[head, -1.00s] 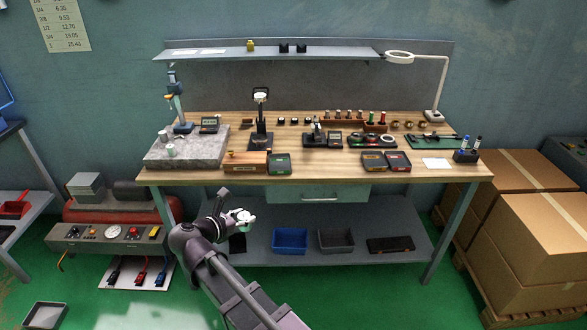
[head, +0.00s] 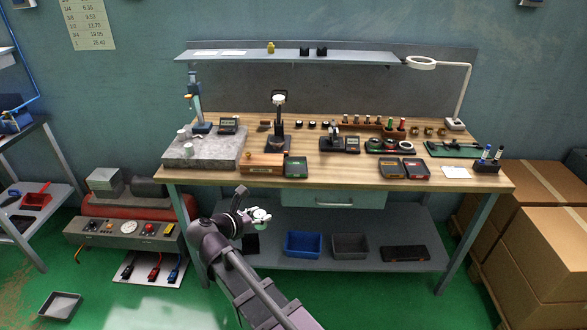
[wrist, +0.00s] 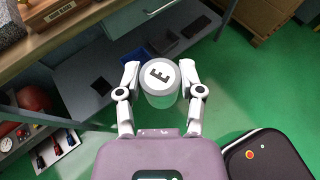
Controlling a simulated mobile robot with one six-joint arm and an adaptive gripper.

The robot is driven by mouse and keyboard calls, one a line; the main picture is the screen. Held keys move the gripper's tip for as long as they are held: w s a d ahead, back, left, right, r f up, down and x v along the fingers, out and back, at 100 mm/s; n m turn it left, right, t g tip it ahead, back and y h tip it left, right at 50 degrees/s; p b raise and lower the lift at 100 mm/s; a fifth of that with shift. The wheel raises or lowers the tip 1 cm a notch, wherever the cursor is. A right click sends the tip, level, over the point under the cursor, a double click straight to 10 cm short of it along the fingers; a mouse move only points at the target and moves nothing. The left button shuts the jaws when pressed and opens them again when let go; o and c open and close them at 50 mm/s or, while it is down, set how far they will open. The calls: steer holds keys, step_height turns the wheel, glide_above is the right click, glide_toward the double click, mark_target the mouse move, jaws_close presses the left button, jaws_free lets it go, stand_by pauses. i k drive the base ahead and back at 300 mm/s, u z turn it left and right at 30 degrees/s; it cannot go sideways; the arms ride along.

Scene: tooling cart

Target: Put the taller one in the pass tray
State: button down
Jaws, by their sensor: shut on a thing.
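My gripper (head: 259,217) is in front of the bench, below the top's front edge. It is shut on a pale cylinder with a grey rim and a black letter E on its white end (wrist: 160,76). In the wrist view the two fingers press on its sides. Two similar pale cylinders, a front one (head: 188,149) and a back one (head: 182,134), stand on the granite plate (head: 215,153) at the bench's left. A dark tray with a green mark (head: 296,168) lies at the front edge; its lettering is too small to read.
A wooden gage block box (head: 262,164) sits left of the green-marked tray. Trays marked yellow (head: 390,169) and red (head: 416,169) lie further right. The bench top's front edge (head: 340,184) is above my gripper. Bare wood lies between the green and yellow trays.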

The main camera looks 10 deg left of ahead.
mark_target(296, 168)
steer(key=i, duration=0.85)
steer(key=z, duration=0.05)
